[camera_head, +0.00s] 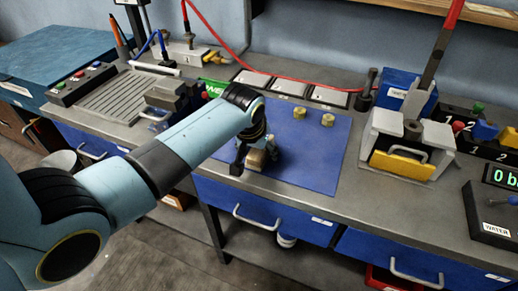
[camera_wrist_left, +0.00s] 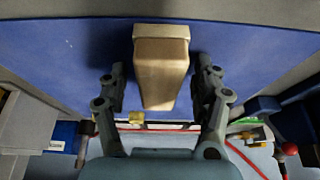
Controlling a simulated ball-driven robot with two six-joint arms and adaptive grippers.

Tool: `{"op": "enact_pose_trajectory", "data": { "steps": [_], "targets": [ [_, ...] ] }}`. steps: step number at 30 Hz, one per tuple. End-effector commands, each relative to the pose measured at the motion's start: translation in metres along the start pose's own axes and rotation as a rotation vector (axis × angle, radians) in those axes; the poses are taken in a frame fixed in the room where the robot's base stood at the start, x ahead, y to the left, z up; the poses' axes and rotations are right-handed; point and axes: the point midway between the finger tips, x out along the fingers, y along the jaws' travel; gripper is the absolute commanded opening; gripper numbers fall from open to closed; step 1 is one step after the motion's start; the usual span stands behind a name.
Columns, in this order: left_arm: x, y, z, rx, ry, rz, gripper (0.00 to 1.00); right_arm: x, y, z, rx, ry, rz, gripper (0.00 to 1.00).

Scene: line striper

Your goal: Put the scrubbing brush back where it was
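A tan, wood-coloured block, which looks like the scrubbing brush (camera_head: 256,160), is on the blue mat (camera_head: 315,165) near the bench's front edge. In the left wrist view the brush (camera_wrist_left: 161,68) lies between the two fingers, with a visible gap on each side. My left gripper (camera_head: 252,150) is open around it, pointing down; its fingers also show in the left wrist view (camera_wrist_left: 160,90). Bristles cannot be made out. My left arm and wrist cover part of the mat's left side. My right gripper is in neither view.
Two brass fittings (camera_head: 299,112) stand at the back of the mat. A grey vise-like fixture with a yellow front (camera_head: 402,164) stands to the right. A ridged grey tray (camera_head: 112,97) is at the left. A red hose (camera_head: 290,84) runs along the back.

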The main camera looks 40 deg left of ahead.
Motion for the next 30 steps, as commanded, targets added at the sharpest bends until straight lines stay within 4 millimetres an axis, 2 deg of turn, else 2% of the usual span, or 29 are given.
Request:
{"op": "enact_pose_trajectory", "data": {
  "steps": [6, 10, 22, 27, 30],
  "targets": [
    [-0.001, 0.000, -0.001, 0.000, 0.000, 0.000, 0.66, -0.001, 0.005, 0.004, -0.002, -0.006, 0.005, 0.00],
    [-0.011, 0.000, -0.002, 0.000, 0.002, 0.000, 0.66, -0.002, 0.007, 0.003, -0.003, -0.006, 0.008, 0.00],
    [-0.095, 0.000, -0.002, 0.000, 0.003, 0.001, 0.66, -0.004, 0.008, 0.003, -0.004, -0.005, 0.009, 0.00],
    [-0.117, 0.000, -0.002, -0.001, 0.002, 0.001, 0.66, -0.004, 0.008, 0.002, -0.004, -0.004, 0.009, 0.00],
    [-0.122, 0.000, -0.002, -0.001, 0.001, 0.000, 0.66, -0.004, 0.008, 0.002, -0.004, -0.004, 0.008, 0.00]
  ]
}}
